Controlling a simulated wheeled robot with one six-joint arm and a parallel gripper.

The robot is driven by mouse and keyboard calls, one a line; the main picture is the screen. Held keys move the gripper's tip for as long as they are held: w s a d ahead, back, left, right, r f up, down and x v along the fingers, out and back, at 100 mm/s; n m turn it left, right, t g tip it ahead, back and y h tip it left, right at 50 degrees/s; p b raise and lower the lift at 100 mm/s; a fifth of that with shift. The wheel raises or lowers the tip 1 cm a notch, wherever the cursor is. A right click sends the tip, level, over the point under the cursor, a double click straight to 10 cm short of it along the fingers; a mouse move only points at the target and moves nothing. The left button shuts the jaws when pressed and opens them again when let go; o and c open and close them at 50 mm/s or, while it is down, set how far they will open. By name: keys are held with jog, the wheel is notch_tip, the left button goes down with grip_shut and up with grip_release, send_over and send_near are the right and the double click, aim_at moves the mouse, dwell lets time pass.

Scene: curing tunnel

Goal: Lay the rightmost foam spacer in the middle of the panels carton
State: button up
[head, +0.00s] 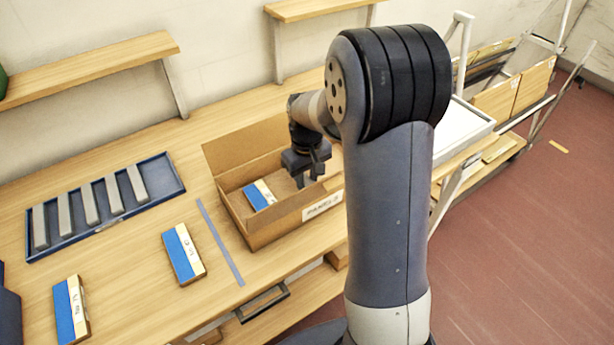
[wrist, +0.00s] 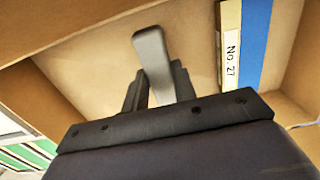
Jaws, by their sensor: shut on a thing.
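The panels carton (head: 262,236) is open on the bench, with its back flap raised. A blue and cream panel (head: 258,195) lies in its left part; the wrist view shows this panel (wrist: 243,50) marked No. 27. My gripper (head: 308,180) is over the carton's right part, fingers pointing down. It is shut on a grey foam spacer (wrist: 152,55), seen in the wrist view against the carton's bare floor and apart from the panel. Whether the spacer touches the floor I cannot tell. The blue tray (head: 165,176) holds several grey spacers (head: 114,195) and has an empty stretch at its right end.
Two more blue and cream panels lie on the bench, one near the carton (head: 183,254) and one at the front left (head: 71,310). A blue-grey strip (head: 220,242) runs between panel and carton. Shelves (head: 95,68) stand behind. A cart with boards (head: 495,100) is at the right.

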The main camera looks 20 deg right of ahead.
aim_at(307, 181)
jog(key=shift+f+b, duration=0.45)
jog(key=shift+f, duration=0.2)
jog(key=o, duration=1)
jog(key=shift+o, duration=0.2)
jog(key=shift+r, duration=0.15)
notch_tip(307, 181, up, 13)
jog(key=shift+p, duration=0.3)
